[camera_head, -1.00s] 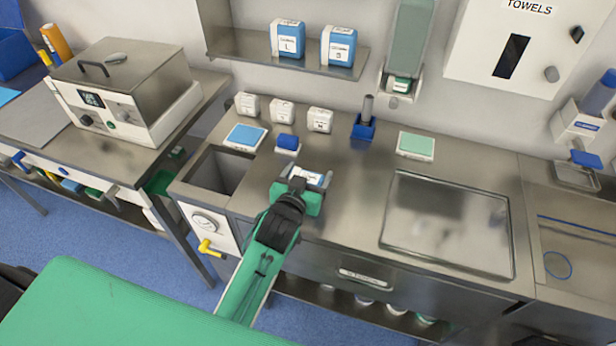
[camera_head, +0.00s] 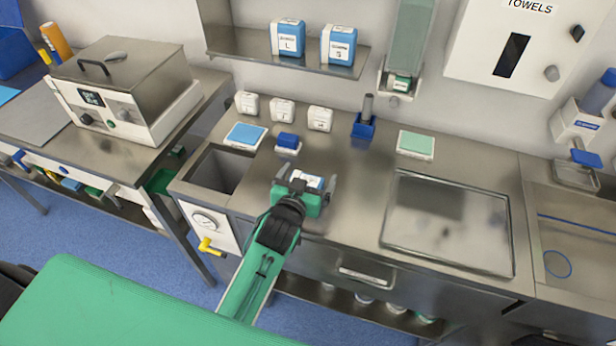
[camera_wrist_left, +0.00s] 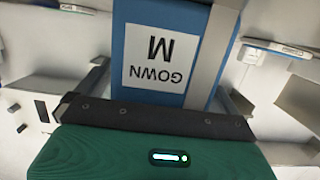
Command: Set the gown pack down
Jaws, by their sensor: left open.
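The gown pack (camera_head: 309,181) is a blue block with a white label and a grey band. Its label reads GOWN M, upside down, in the left wrist view (camera_wrist_left: 161,58). It is on the steel counter (camera_head: 345,215), near its front edge. My left gripper (camera_head: 306,182) is open around the pack, with a finger on each side. In the left wrist view the fingers stand apart from the pack's sides. The green gripper body hides the pack's near end. My right gripper is in neither view.
A sink opening (camera_head: 222,170) lies left of the pack. A blue pad (camera_head: 246,135), a small blue-topped box (camera_head: 287,142) and several white boxes (camera_head: 282,110) stand behind. A steel tray (camera_head: 450,222) lies right, with bare counter between.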

